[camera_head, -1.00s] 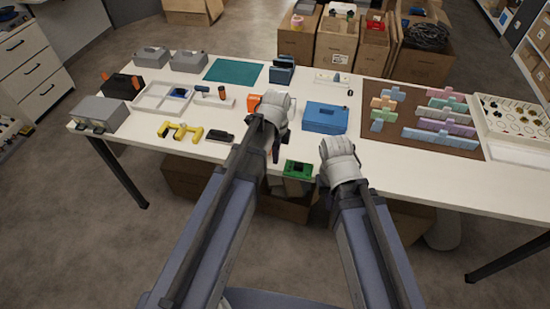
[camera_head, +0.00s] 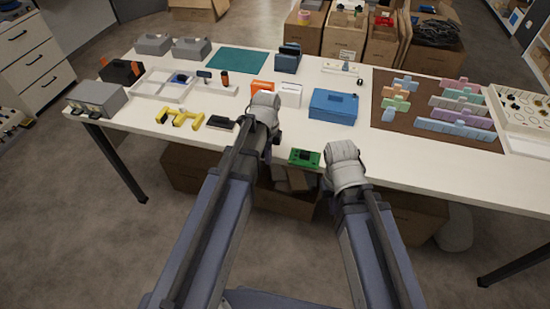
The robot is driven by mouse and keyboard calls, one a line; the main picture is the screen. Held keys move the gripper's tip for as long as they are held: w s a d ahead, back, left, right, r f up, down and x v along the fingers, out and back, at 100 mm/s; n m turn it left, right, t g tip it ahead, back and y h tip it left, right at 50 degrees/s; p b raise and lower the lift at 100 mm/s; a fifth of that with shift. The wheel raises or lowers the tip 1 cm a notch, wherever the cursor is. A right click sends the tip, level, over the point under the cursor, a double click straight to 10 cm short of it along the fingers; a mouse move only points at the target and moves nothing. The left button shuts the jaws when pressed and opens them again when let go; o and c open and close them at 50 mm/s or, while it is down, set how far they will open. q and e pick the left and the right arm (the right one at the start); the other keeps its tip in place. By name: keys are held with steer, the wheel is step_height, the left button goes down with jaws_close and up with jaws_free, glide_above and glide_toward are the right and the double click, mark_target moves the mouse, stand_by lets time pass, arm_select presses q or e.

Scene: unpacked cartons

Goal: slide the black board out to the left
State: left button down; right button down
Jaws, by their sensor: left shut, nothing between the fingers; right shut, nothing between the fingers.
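A small flat black piece (camera_head: 221,122) lies near the front edge of the white table, just left of my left arm. It may be the black board, but I cannot tell for certain. My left gripper (camera_head: 277,137) is shut and empty at the table's front edge, right of the black piece and apart from it. A green board with a black chip (camera_head: 305,158) is at the front edge between my two arms. My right gripper (camera_head: 328,183) is shut and empty, right of the green board; its fingers are mostly hidden by its wrist.
Yellow clamp-like parts (camera_head: 180,117) lie left of the black piece. A white divided tray (camera_head: 163,84) stands behind them. A blue box (camera_head: 333,106), an orange box (camera_head: 262,87) and a white box (camera_head: 290,95) stand behind my grippers. A brown mat (camera_head: 400,118) holds several pastel pieces.

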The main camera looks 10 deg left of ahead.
arm_select(q)
steer(key=shift+a, duration=0.1)
steer(key=a, duration=0.8)
steer(key=shift+w+a, duration=0.15)
steer(key=shift+a, duration=0.1)
steer(key=shift+d, duration=0.15)
